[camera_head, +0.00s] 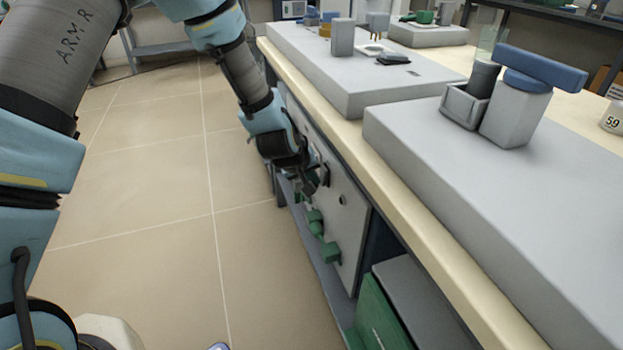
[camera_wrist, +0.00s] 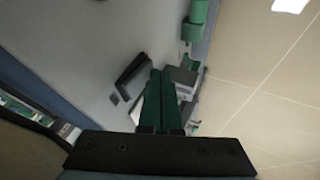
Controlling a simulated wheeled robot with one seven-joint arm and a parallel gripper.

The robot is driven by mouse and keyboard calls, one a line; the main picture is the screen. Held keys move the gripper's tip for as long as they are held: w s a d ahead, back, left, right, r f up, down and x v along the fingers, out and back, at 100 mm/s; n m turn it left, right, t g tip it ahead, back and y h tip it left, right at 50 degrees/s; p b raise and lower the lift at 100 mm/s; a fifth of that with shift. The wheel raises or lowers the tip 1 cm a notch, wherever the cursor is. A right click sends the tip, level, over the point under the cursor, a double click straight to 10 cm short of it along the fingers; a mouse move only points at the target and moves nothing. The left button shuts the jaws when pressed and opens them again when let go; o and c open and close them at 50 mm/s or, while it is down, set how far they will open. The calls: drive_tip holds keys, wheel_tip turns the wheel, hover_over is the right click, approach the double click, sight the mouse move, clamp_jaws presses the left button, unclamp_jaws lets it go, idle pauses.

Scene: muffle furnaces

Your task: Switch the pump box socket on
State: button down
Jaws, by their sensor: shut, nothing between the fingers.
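A grey upright panel (camera_head: 345,205) is under the bench's front edge, and it fills much of the wrist view (camera_wrist: 85,45). Which fitting is the pump box socket I cannot tell for sure. My gripper (camera_head: 322,178) is at this panel, its fingertips small and partly dark in the head view. In the wrist view my gripper's green fingers (camera_wrist: 162,75) are together, with nothing between them. A black bent lever (camera_wrist: 131,70) is just left of the fingertips. A pale fitting (camera_wrist: 136,108) is partly hidden behind the fingers. Contact with either cannot be told.
Green fittings (camera_head: 328,250) stick out from the panel's lower part. A green box (camera_head: 385,318) with a grey lid stands under the bench. The tiled floor (camera_head: 165,200) to the left is clear.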

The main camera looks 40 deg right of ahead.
drive_tip(key=shift+s+d+f, duration=0.1)
drive_tip(key=shift+d+f, duration=0.05)
drive_tip(key=shift+d, duration=0.1)
